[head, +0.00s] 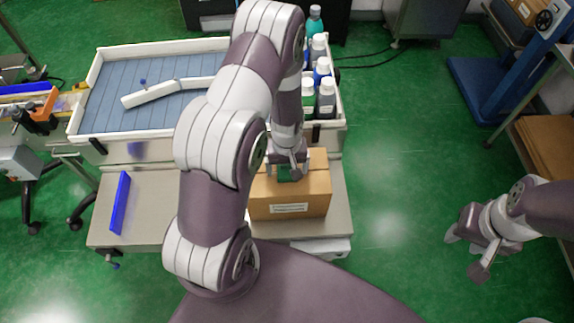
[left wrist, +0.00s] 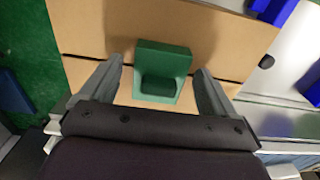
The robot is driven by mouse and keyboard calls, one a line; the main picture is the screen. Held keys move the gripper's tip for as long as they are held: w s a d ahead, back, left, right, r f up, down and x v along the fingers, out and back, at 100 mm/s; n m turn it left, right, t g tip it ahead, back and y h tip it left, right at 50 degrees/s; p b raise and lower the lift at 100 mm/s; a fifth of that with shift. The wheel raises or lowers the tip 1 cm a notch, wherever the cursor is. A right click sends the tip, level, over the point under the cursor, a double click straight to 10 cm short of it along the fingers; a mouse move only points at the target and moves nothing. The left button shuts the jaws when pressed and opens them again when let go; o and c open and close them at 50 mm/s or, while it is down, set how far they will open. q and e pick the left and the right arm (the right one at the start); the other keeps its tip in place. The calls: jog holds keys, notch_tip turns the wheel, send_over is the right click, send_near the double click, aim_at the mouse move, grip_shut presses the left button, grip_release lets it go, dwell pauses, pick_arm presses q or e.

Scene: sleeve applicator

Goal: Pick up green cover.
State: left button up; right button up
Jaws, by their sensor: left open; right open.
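The green cover (left wrist: 163,70) lies on top of the cardboard box (left wrist: 82,40), between the spread fingers of my left gripper (left wrist: 160,85) in the left wrist view. Gaps show on both sides of it, so the fingers do not touch it there. In the head view my left gripper (head: 287,166) points down over the box (head: 290,202), and only a small part of the green cover (head: 289,175) shows beneath it. My right gripper (head: 467,256) is open and empty, over the green floor at the right.
A conveyor tray (head: 104,143) with white walls stands behind the box, with a white guide (head: 165,93) and several bottles (head: 326,98) at its right end. A blue bar (head: 120,203) lies on the grey table (head: 153,210) at left.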

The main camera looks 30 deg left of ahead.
pick_arm(q)
jog(key=c, duration=1.1)
jog(key=shift+c, duration=0.2)
jog(key=shift+r, duration=0.1)
